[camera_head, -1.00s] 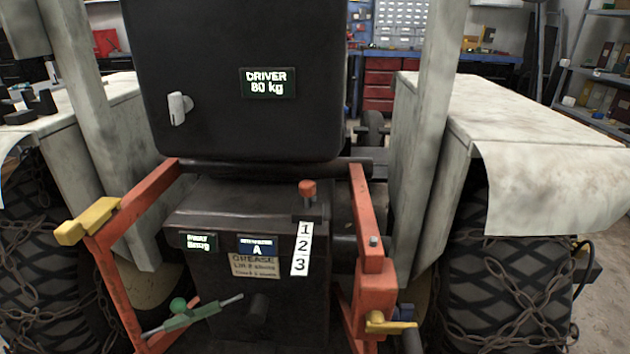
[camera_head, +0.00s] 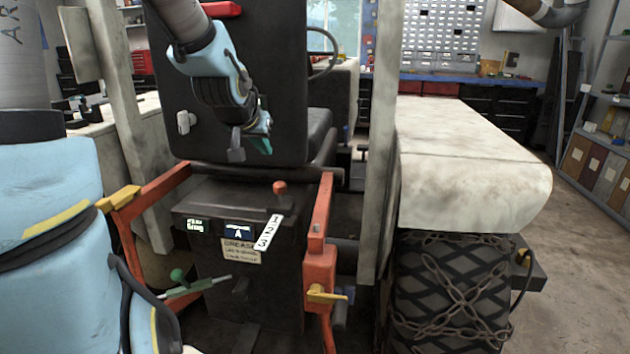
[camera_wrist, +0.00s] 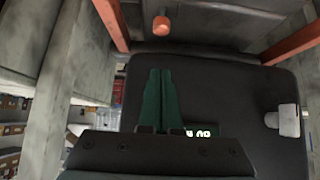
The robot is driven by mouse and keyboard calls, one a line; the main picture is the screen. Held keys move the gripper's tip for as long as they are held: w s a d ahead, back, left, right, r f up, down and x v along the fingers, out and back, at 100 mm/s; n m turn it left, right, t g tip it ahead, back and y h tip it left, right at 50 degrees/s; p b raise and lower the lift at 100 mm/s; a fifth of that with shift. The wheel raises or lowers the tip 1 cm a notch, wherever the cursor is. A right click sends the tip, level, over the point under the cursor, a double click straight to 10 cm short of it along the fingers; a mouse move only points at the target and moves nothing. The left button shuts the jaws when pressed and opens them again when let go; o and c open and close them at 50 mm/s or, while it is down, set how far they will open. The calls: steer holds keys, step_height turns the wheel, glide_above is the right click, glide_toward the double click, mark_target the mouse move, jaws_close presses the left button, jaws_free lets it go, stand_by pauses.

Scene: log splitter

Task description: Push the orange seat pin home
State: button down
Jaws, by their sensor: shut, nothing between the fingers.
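The orange seat pin (camera_head: 280,188) stands up from the dark box under the seat, beside the 1-2-3 scale strip (camera_head: 267,232). Its orange head also shows in the wrist view (camera_wrist: 161,26), at the top. My gripper (camera_head: 262,146) is in front of the black seat back (camera_head: 280,60), above the pin and a little to its left, apart from it. In the wrist view its green fingers (camera_wrist: 160,72) are together, with nothing between them. The pin's lower part is hidden in the box.
Orange frame arms (camera_head: 318,215) flank the box, with yellow handles (camera_head: 325,295) on them. A pale lever knob (camera_head: 184,121) sits on the seat back. A green-handled lever (camera_head: 190,286) is low left. A pale fender (camera_head: 465,165) and chained tyre (camera_head: 450,290) stand right.

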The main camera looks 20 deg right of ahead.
glide_above(278, 189)
step_height(278, 189, down, 7)
steer(key=shift+s+d+f+b, duration=0.1)
steer(key=shift+s+b, duration=0.05)
steer(key=shift+b, duration=0.25)
steer(key=shift+f+p, duration=0.5)
steer(key=shift+f, duration=1.4)
step_height(278, 189, down, 3)
steer(key=b, duration=0.3)
steer(key=shift+s, duration=0.1)
steer(key=shift+a, duration=0.2)
